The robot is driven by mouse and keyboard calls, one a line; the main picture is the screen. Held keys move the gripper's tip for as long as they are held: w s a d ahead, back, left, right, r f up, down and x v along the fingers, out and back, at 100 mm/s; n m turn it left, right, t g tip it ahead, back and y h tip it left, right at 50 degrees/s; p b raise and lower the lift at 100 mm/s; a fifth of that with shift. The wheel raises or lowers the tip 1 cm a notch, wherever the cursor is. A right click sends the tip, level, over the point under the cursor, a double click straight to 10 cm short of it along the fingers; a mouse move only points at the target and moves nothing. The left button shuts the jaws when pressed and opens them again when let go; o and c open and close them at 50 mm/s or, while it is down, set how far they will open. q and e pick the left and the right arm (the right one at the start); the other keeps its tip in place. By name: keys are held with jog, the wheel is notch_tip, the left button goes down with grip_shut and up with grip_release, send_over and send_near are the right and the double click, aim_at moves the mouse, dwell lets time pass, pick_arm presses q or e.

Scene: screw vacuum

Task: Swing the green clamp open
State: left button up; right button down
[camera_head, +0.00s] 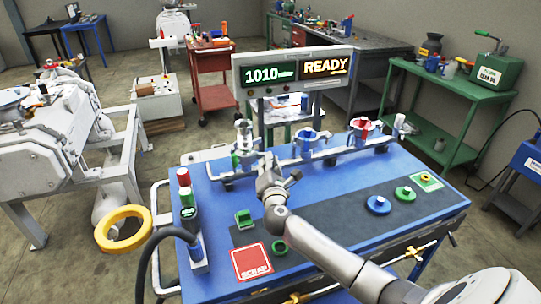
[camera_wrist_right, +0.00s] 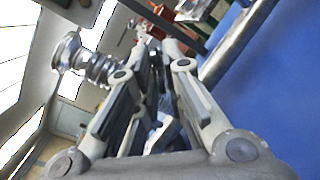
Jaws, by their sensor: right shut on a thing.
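The green clamp (camera_head: 239,158) sits on the leftmost metal fitting (camera_head: 243,132) at the back left edge of the blue table. My right gripper (camera_head: 268,165) reaches in from the lower right and is just to the right of the fitting. Its fingers are close together and shut on a part of the clamp; the grasped part is mostly hidden by the gripper. In the right wrist view the gripper (camera_wrist_right: 155,48) has its fingers nearly parallel, with a ribbed silver fitting (camera_wrist_right: 85,62) to their left. My left gripper is not in view.
Fittings with a blue clamp (camera_head: 306,145) and a red clamp (camera_head: 364,128) stand farther right along the metal rail. A display (camera_head: 295,72) reads 1010 and READY behind the table. A signal tower (camera_head: 188,200) and yellow ring (camera_head: 123,229) are at left.

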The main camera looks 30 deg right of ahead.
jog(key=shift+s+a, duration=0.1)
jog(key=shift+a, duration=0.35)
jog(key=c, duration=1.7)
grip_release()
jog(key=shift+a, duration=0.1)
jog(key=shift+o, duration=0.3)
jog(key=shift+a, duration=0.1)
jog(key=v, duration=1.1)
jog(key=shift+s, duration=0.35)
jog(key=shift+a, duration=0.1)
